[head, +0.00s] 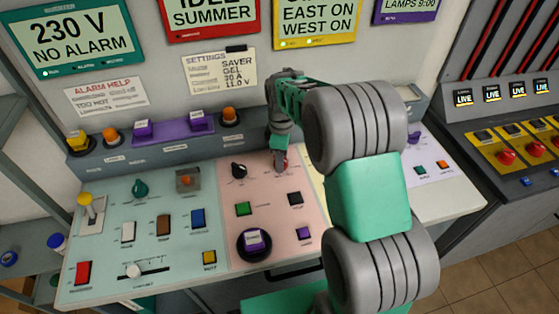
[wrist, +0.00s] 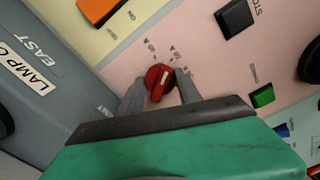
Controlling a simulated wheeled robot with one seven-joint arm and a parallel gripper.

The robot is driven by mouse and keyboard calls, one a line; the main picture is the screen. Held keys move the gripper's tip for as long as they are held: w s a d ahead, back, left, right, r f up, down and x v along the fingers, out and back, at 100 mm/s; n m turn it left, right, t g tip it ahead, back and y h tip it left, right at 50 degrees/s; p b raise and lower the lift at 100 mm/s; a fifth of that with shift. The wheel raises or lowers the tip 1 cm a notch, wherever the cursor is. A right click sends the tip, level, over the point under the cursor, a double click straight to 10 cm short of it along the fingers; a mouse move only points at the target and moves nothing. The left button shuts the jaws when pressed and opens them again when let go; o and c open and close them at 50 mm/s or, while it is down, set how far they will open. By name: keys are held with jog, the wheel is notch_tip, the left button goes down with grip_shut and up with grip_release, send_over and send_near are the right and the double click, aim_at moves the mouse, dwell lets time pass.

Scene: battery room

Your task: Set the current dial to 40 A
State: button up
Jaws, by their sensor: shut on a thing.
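The red dial (wrist: 159,83) sits on the pink section of the panel, with a pale pointer mark on its face and small printed marks around it. The marks are too small to read. My gripper (wrist: 160,92) is shut on the red dial, one finger on each side of it in the wrist view. In the head view my gripper (head: 279,160) reaches down onto the red dial (head: 284,165), which is partly hidden. I cannot tell which value the pointer meets.
A black knob (head: 239,170) is left of the red dial. A settings note (head: 220,72) on the wall reads "30 A" on one line. A grey ledge (head: 230,125) runs behind.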

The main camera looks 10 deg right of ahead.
jog(key=n+b, duration=0.1)
jog(key=n, duration=0.5)
jog(key=shift+n, duration=0.4)
jog(key=shift+r, duration=0.1)
jog(key=o, duration=1.4)
jog(key=shift+c, duration=0.2)
notch_tip(320, 180, up, 8)
jog(key=shift+f+b, duration=0.15)
jog(key=shift+b, duration=0.65)
